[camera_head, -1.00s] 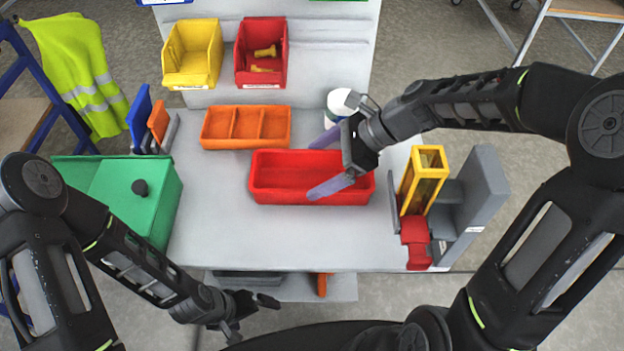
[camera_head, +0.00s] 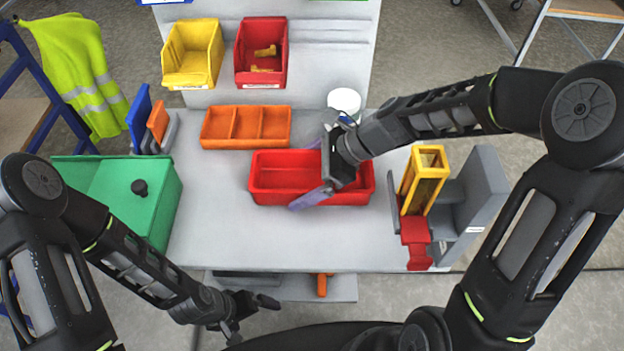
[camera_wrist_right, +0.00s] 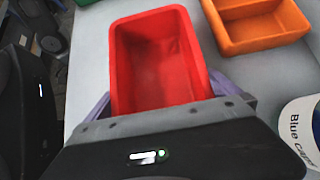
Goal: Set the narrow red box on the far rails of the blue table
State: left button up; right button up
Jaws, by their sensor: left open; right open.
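A narrow, empty red box (camera_head: 262,197) lies on the grey worktop, long side left to right. In the right wrist view the red box (camera_wrist_right: 160,65) shows between the two pale purple fingers. My right gripper (camera_head: 312,172) is open above the box, one finger by the far long wall and one by the near wall. I cannot tell whether they touch it. My left gripper (camera_head: 248,314) is open and empty in front of the worktop's near edge. A blue frame (camera_head: 42,82) with a brown top stands at the far left; its rails are not clearly visible.
An orange divided tray (camera_head: 246,128) lies behind the box, with a white round container (camera_head: 344,101) at its right. A green case (camera_head: 150,200) is at left. A grey holder with a yellow frame (camera_head: 425,180) is at right. Yellow (camera_head: 192,55) and red (camera_head: 262,50) bins are behind.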

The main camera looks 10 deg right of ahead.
jog(key=c, duration=1.2)
jog(key=shift+r, duration=0.15)
jog(key=shift+r, duration=0.45)
jog(key=shift+w+d+r, duration=0.1)
jog(key=shift+d+r, duration=0.15)
jog(key=shift+r, duration=0.35)
jog(key=shift+d+r, duration=0.25)
jog(key=shift+r, duration=0.3)
send_over(378, 167)
jog(key=shift+b, duration=0.4)
